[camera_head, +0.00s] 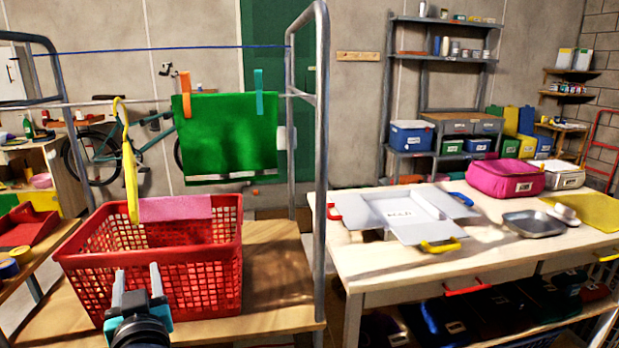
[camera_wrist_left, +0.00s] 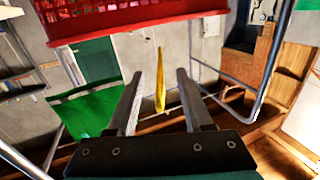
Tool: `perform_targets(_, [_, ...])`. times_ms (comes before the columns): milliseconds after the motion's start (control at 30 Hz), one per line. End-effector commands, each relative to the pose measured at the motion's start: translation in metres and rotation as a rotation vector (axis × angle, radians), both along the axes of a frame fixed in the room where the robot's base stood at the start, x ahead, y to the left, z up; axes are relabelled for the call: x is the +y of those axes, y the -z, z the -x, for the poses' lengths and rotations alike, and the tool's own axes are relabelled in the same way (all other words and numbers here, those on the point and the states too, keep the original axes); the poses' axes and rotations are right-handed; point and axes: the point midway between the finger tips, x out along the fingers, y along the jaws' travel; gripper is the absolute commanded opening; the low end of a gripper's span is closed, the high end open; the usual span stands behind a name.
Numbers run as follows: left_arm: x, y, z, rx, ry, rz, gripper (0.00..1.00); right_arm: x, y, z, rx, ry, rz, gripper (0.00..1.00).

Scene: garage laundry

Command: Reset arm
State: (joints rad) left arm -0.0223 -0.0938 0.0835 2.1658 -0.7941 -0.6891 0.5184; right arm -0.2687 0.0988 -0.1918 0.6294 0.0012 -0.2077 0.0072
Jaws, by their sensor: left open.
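My left gripper (camera_head: 137,285) comes up from the bottom of the head view, in front of the red basket. Its two grey fingers stand apart with nothing between them. In the left wrist view the fingers (camera_wrist_left: 158,100) are spread, and a yellow hanging item (camera_wrist_left: 160,85) shows beyond them in the background. In the head view this yellow item (camera_head: 130,180) hangs from the line over the basket. My right gripper is in neither view.
A red basket (camera_head: 205,285) stands on a wooden shelf (camera_head: 275,265) inside a metal frame (camera_head: 321,150). A pink cloth (camera_head: 175,208) lies over its rim. A green cloth (camera_head: 228,135) hangs above on clips. A table (camera_head: 380,265) with a grey folding board (camera_head: 400,213) stands at the right.

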Motion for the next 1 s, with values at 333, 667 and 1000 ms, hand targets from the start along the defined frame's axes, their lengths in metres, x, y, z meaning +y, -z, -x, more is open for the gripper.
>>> perform_targets(333, [-0.074, 0.178, 0.131, 0.790, 0.271, 0.194, 0.51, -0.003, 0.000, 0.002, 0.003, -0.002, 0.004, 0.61])
perform_targets(667, [-0.138, 0.229, 0.257, 1.266, 0.588, 0.260, 0.51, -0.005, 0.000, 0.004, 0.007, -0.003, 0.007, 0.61])
perform_targets(1000, [-0.137, 0.308, 0.239, 1.288, 0.575, 0.263, 0.51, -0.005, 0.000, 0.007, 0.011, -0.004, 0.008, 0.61])
